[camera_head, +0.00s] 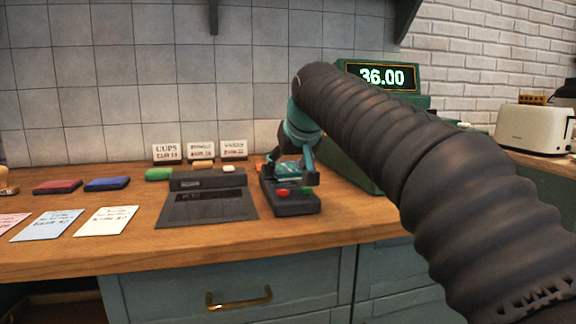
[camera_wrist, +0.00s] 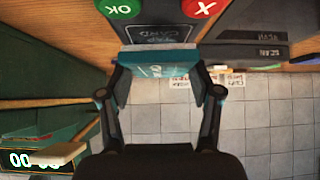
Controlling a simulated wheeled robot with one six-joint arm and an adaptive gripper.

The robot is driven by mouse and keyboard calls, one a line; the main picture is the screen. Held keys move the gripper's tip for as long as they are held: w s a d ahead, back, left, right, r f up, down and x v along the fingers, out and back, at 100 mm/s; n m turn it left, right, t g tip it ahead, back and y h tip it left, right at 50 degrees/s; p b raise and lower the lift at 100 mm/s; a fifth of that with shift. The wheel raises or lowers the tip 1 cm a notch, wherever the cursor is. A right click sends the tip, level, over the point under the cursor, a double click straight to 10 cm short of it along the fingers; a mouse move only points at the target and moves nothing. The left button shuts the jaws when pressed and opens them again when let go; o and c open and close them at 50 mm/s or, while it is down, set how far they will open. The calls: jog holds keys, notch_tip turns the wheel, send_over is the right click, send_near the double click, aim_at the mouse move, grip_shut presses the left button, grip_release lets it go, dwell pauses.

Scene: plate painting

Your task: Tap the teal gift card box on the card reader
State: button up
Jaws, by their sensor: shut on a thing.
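The teal gift card box (camera_head: 287,168) is held between the fingers of my gripper (camera_head: 293,172), over the back part of the card reader. It also shows in the wrist view (camera_wrist: 152,64), gripped on both sides by my fingers (camera_wrist: 157,88). The dark card reader (camera_head: 292,203) lies on the counter, with a red and a green button at its front. In the wrist view, the card reader (camera_wrist: 160,12) shows its OK and X buttons, and its tap panel is at the box's edge. I cannot tell whether box and reader touch.
A green register (camera_head: 382,78) reading 36.00 stands behind my arm. A dark scan pad (camera_head: 208,207) lies left of the reader. A toaster (camera_head: 533,128) stands right.

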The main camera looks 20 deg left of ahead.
notch_tip(320, 180, up, 3)
jog(key=shift+f+p, duration=0.15)
jog(key=shift+p, duration=0.6)
notch_tip(320, 180, up, 7)
dwell(0.4)
